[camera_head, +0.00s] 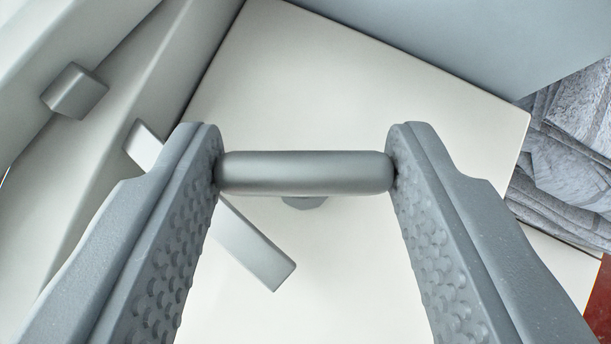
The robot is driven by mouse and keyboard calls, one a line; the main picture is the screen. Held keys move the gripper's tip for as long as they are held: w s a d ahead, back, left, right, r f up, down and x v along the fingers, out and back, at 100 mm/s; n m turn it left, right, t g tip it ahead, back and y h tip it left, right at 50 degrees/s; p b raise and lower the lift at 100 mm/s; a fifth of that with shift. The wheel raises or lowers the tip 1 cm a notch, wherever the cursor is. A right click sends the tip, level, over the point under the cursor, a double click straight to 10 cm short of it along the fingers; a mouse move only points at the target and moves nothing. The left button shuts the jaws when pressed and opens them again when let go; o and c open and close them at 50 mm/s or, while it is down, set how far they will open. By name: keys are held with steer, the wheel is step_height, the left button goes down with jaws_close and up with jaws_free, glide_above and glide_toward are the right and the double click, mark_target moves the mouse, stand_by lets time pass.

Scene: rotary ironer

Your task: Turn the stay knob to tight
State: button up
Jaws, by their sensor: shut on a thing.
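The stay knob (305,172) is a grey metal bar with rounded ends, lying level across the middle of the picture in front of a cream panel. A short round stem shows just under its middle. My gripper (305,170) has one finger at each end of the bar, and both fingertips touch it. The jaws are shut on the bar lengthwise. I see no tight marking on the panel.
A flat grey bar (258,250) runs slantwise behind my left finger. A small grey block (75,91) sits on the cream frame at upper left. Grey folded cloth (572,140) lies at right. The cream panel (330,270) is bare below the knob.

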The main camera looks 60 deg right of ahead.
steer(key=shift+w+a+m+p, duration=0.1)
steer(key=shift+m+p, duration=0.3)
steer(key=shift+p, duration=0.85)
steer(key=o, duration=1)
steer(key=v, duration=0.9)
steer(key=b+v, duration=0.1)
steer(key=v, duration=0.3)
steer(key=shift+w+a+r, duration=0.15)
steer(key=shift+a+r, duration=0.1)
steer(key=shift+a, duration=0.1)
